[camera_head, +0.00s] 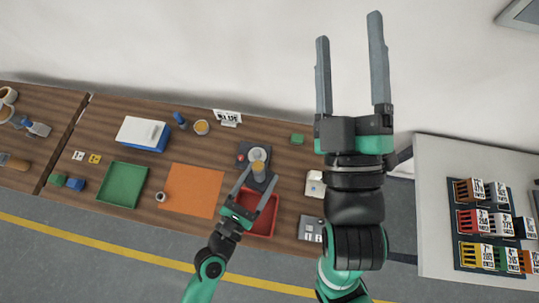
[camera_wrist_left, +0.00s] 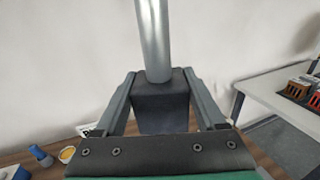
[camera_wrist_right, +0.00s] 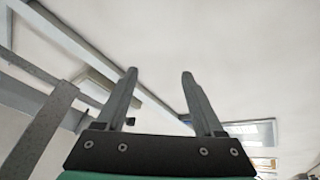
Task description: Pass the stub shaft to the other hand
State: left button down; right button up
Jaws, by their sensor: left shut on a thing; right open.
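The stub shaft shows in the left wrist view as a smooth silver rod (camera_wrist_left: 153,40) rising from a dark square block (camera_wrist_left: 160,103). My left gripper (camera_wrist_left: 160,85) is shut on the block, with a finger on each side. In the head view my left gripper (camera_head: 262,173) is low in the middle, over the table, and what it holds is hard to separate from the things behind. My right gripper (camera_head: 349,28) is large and near the camera, open, with nothing between its fingers. It also shows empty in the right wrist view (camera_wrist_right: 159,78).
The wooden table (camera_head: 110,115) holds a green tray (camera_head: 122,185), an orange mat (camera_head: 192,190), a red tray (camera_head: 266,222) and a blue-and-white box (camera_head: 143,134). A dark fixture (camera_head: 243,150) stands behind the left gripper. A white table (camera_head: 433,200) with several colored bins is at right.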

pick_arm(q)
jog(key=shift+r, duration=0.1)
pick_arm(e)
jog(key=s+a+f+n+g+y, duration=0.1)
jog(key=a+f+n, duration=0.25)
jog(key=f, duration=0.25)
jog(key=s+a+f+n+g, duration=0.2)
jog(key=f+n, duration=0.3)
jog(key=f, duration=0.1)
jog(key=n+g+y, duration=0.2)
jog(key=n+y, duration=0.1)
jog(key=n, duration=1.7)
send_near(260, 176)
jog(key=w, duration=0.2)
jog(key=x, duration=0.8)
jog(key=f+x, duration=0.1)
jog(key=x, duration=0.3)
jog(key=shift+w+a, duration=0.15)
jog(key=shift+a, duration=0.15)
grip_shut()
